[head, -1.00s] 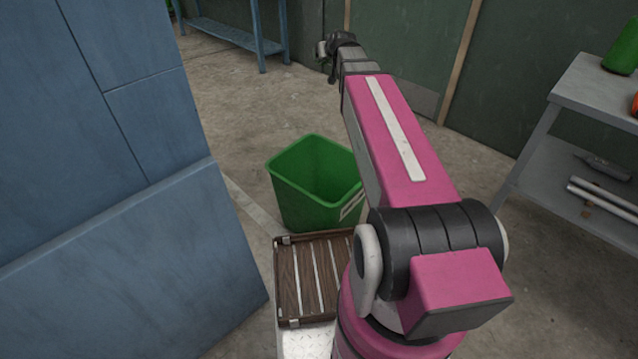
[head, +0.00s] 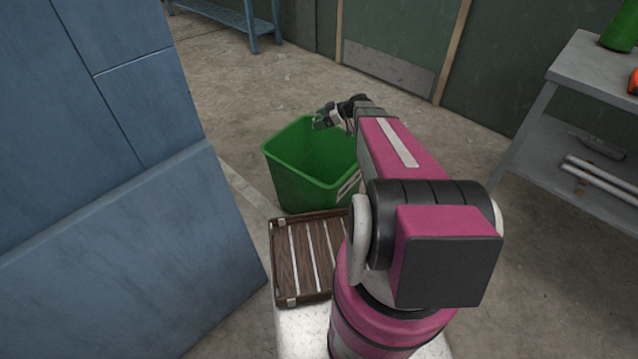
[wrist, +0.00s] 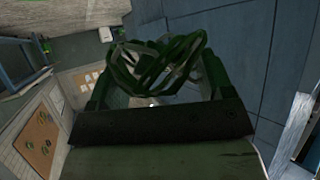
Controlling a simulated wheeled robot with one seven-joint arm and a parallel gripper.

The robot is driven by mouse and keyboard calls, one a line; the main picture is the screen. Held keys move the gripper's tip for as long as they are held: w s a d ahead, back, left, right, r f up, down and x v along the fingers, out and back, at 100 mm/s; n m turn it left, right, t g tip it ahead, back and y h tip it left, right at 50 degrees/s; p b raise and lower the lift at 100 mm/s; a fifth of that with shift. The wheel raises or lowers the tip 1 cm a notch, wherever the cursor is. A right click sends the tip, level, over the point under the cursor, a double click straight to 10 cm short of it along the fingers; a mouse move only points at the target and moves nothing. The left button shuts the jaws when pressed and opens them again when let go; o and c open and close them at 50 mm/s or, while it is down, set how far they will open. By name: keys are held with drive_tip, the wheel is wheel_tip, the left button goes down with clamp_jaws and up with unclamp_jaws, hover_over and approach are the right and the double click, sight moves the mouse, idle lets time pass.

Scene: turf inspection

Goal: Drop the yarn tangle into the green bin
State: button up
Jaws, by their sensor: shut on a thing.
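The green bin (head: 300,172) stands on the floor in the middle of the head view, its open top facing up. My gripper (head: 322,122) is over the bin's far rim in the head view, pointing left and small. In the wrist view my gripper (wrist: 158,72) is shut on the yarn tangle (wrist: 165,62), a loose knot of dark green strands between the two fingers. In the head view the tangle is too small to make out clearly. My forearm hides the right part of the bin.
A brown slatted tray (head: 308,262) lies in front of the bin. A tall blue panel (head: 110,190) fills the left side. A grey shelf unit (head: 590,110) with several items stands at right. Bare floor lies behind the bin.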

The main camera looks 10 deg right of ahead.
drive_tip(key=shift+n+g, duration=0.8)
drive_tip(key=f, duration=0.1)
drive_tip(key=s+f, duration=0.2)
drive_tip(key=f, duration=0.1)
drive_tip(key=shift+f, duration=2.95)
drive_tip(key=o, duration=0.9)
drive_tip(key=shift+v, duration=5.45)
drive_tip(key=shift+f, duration=0.1)
